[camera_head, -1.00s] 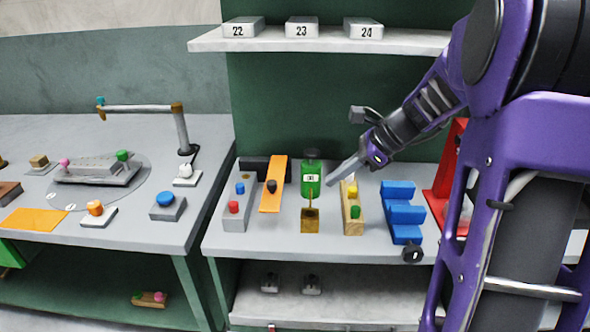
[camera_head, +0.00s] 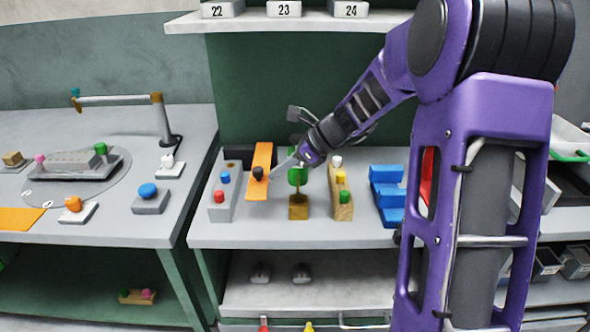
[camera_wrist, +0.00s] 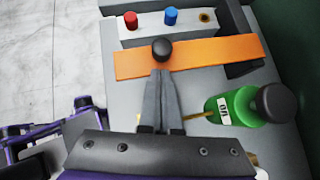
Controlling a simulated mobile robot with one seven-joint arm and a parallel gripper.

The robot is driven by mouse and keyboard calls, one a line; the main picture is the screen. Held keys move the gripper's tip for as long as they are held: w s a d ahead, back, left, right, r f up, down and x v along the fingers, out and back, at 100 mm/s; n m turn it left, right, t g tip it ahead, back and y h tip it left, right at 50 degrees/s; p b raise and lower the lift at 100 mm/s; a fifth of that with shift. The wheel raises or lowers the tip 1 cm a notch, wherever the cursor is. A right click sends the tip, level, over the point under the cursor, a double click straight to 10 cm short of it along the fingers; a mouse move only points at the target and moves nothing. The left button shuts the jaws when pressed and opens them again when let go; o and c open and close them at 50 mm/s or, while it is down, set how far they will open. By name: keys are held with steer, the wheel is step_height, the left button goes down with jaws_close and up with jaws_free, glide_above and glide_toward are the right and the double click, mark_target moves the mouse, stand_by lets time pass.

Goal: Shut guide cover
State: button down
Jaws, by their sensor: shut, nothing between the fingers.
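The guide cover appears to be the orange plate (camera_head: 263,155) with a black knob (camera_head: 258,173) near its front. The plate runs from back to front beside a grey block; I cannot tell how far it is raised. In the wrist view the orange plate (camera_wrist: 215,54) lies across the picture, with the black knob (camera_wrist: 163,49) on it. My gripper (camera_head: 274,173) is shut and empty, its tips just right of the knob. In the wrist view my gripper's fingertips (camera_wrist: 160,73) end close to the knob; contact is unclear.
A green bottle (camera_wrist: 236,105) with a dark cap stands close to my fingers. The grey block (camera_wrist: 187,30) with red and blue buttons sits beyond the plate. A wooden block (camera_head: 341,200) and blue stepped block (camera_head: 388,192) stand to the right.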

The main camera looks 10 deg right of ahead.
steer(key=shift+w+a, duration=0.25)
steer(key=shift+a, duration=0.15)
steer(key=w+a+p, duration=0.2)
steer(key=a+p, duration=0.1)
steer(key=a, duration=0.7)
steer(key=shift+s+r, duration=0.1)
steer(key=shift+r, duration=0.05)
